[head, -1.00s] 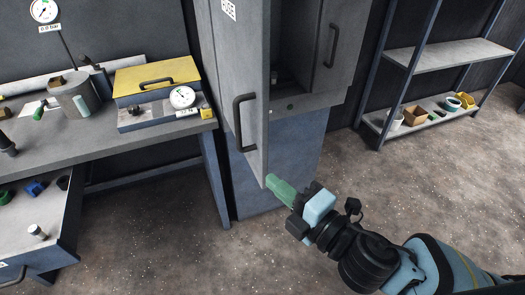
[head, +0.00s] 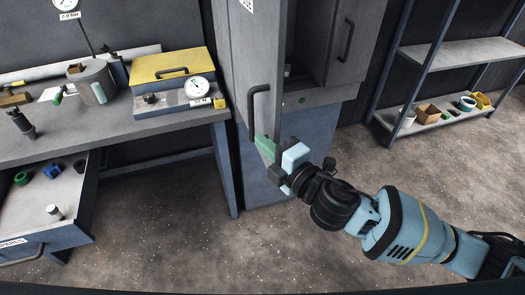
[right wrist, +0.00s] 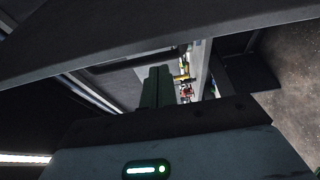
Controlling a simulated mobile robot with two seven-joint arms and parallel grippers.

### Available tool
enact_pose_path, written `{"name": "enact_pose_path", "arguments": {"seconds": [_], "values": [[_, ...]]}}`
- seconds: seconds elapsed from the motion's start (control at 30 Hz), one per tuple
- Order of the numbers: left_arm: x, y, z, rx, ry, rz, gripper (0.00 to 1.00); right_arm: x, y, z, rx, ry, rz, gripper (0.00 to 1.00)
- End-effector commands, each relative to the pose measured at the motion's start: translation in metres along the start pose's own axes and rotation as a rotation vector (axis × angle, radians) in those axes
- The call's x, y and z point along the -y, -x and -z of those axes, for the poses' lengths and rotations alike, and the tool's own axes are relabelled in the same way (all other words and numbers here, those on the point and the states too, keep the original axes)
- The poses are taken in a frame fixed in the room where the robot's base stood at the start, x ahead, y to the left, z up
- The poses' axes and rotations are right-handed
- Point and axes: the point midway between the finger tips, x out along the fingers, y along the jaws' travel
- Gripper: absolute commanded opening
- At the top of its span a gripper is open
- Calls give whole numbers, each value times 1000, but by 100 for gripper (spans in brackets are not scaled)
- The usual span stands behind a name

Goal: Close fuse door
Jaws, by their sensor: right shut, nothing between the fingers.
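A tall grey cabinet stands at the centre of the head view. Its left door (head: 262,62) hangs open, with a dark bar handle (head: 255,108) on the face turned to me. The right-hand panel (head: 352,45) also has a dark handle. My right gripper (head: 264,148) has green fingers, shut and empty, at the lower corner of the left door, just below the handle. I cannot tell whether they touch it. In the right wrist view the closed fingers (right wrist: 156,85) point forward under a dark slanting edge. My left gripper is out of view.
A workbench (head: 60,137) with a yellow-lidded box (head: 170,70) and gauge stands left. Its drawer (head: 45,225) is pulled out. A shelf rack (head: 460,52) stands right. Floor (head: 190,235) is clear in front of the cabinet.

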Motion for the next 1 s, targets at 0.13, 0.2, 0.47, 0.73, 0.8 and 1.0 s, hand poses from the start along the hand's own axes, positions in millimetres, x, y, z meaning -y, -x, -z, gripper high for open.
{"name": "enact_pose_path", "arguments": {"seconds": [0.13, 0.2, 0.47, 0.73, 0.8, 1.0], "values": [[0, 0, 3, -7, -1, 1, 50, -1, 4, -13, 1, 2, -1, 0], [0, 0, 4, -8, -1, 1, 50, -1, 6, -16, 0, 0, -1, 0], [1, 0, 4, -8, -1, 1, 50, 0, 7, -18, 0, -1, -1, 0], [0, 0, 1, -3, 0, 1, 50, 0, 8, -21, -1, -1, 0, 0], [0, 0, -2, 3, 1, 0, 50, 1, 10, -24, -5, -2, 1, 0], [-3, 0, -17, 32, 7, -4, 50, 4, 24, -46, -20, -2, 5, 0]]}}
